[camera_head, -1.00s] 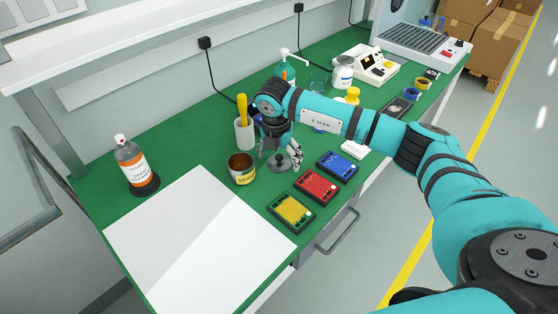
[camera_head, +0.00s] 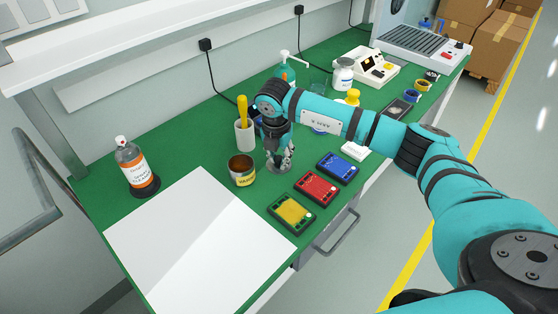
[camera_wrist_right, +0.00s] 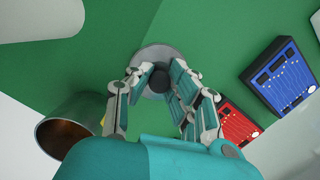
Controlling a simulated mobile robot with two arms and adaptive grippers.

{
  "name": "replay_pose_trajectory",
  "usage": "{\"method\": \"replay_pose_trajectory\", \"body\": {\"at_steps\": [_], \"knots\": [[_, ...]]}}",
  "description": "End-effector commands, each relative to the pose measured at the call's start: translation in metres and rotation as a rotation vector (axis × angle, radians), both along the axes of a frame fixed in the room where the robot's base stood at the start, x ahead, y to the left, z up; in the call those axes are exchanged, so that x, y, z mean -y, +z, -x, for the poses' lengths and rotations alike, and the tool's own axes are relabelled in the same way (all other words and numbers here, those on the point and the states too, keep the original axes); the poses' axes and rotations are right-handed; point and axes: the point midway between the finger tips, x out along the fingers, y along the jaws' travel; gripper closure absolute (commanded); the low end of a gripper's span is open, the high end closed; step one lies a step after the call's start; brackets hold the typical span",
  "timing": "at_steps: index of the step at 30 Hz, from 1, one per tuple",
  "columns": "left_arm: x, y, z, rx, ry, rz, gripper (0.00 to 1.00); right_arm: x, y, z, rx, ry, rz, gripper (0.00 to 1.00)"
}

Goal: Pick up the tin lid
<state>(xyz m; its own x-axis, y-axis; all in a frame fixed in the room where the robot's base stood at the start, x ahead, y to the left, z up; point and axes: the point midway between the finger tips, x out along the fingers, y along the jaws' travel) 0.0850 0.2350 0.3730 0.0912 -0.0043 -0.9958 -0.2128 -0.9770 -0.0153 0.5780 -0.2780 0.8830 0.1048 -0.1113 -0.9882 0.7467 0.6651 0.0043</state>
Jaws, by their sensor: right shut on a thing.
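The tin lid (camera_wrist_right: 156,54) is a round grey disc with a dark knob in the middle, seen from above in the right wrist view. In the head view the lid (camera_head: 279,167) lies on the green bench mat, partly hidden by my right gripper (camera_head: 279,160). In the wrist view my right gripper (camera_wrist_right: 155,82) has its fingers on both sides of the knob and is shut on it. The open tin (camera_head: 241,170), with a yellow label and brown inside, stands just left of the lid. It also shows in the wrist view (camera_wrist_right: 72,127). My left gripper is not in view.
Yellow (camera_head: 291,213), red (camera_head: 316,187) and blue (camera_head: 338,167) boxes lie right of the lid along the bench's front. A white cup (camera_head: 244,135) with a yellow-handled tool stands behind the tin. A white sheet (camera_head: 195,240) and a spray bottle (camera_head: 132,163) are at left.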

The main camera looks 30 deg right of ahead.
Motion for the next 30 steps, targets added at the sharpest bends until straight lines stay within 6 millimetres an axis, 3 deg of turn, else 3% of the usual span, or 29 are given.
{"method": "replay_pose_trajectory", "body": {"at_steps": [5,13,30], "knots": [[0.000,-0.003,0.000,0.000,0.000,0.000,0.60,0.000,-0.001,0.003,-0.012,0.000,0.002,1.00],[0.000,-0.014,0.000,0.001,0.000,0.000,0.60,-0.001,0.032,0.004,-0.006,0.003,0.001,1.00],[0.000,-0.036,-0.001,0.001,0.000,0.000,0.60,-0.053,0.043,0.120,-0.004,0.004,0.001,1.00]]}}
